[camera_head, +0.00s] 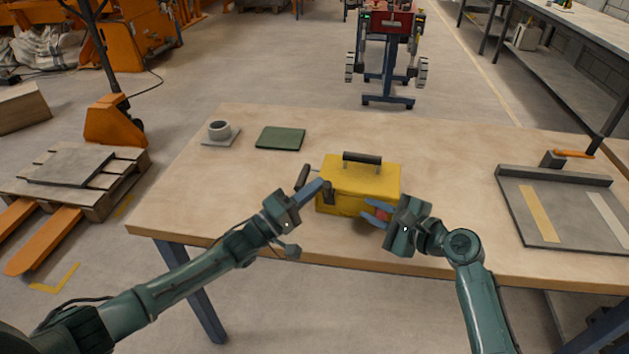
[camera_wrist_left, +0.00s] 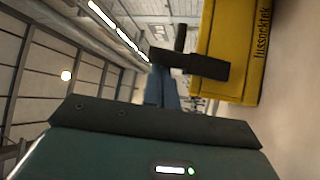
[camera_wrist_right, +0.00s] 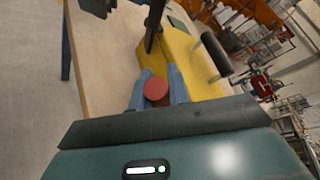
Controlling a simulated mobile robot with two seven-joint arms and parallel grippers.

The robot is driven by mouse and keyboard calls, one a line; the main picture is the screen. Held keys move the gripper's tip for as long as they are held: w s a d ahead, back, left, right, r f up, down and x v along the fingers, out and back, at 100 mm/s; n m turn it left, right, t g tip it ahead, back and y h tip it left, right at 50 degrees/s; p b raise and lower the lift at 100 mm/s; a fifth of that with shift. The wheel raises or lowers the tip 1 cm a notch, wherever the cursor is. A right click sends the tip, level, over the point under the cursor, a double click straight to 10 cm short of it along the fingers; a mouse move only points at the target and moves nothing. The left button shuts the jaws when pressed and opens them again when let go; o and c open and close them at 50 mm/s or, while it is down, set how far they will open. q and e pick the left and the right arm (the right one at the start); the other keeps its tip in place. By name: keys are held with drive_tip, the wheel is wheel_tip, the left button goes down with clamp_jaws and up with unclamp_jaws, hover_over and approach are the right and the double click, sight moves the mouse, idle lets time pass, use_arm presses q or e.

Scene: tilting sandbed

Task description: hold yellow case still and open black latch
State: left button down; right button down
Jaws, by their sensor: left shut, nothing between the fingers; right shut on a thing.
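The yellow case (camera_head: 352,190) stands upright on the table, a black carrying handle (camera_head: 362,157) on top. It also shows in both the left wrist view (camera_wrist_left: 228,40) and the right wrist view (camera_wrist_right: 185,55). The black latch (camera_head: 303,177) sits at the case's left end; in the left wrist view it is a dark bar (camera_wrist_left: 195,64). My left gripper (camera_head: 322,186) is shut and empty, its fingertips close to the latch; contact is unclear. My right gripper (camera_head: 372,210) is shut on a round red knob (camera_wrist_right: 155,89) at the case's front.
A grey cup-like ring on a plate (camera_head: 220,131) and a dark green pad (camera_head: 280,138) lie behind to the left. A grey tray-like board (camera_head: 560,205) lies at the right. The table (camera_head: 450,165) is clear between the case and that board.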

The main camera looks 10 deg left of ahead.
sight(324, 193)
use_arm(q)
drive_tip(key=shift+s+d+f, duration=0.15)
drive_tip(key=shift+s+f, duration=0.75)
drive_tip(key=shift+s, duration=0.2)
use_arm(e)
drive_tip(key=shift+a, duration=0.1)
use_arm(q)
drive_tip(key=shift+s+a+f, duration=0.15)
drive_tip(key=shift+s+a, duration=0.05)
drive_tip(key=v, duration=1.1)
drive_tip(key=shift+a, duration=0.3)
use_arm(e)
drive_tip(key=c, duration=1.3)
unclamp_jaws()
drive_tip(key=shift+o, duration=0.2)
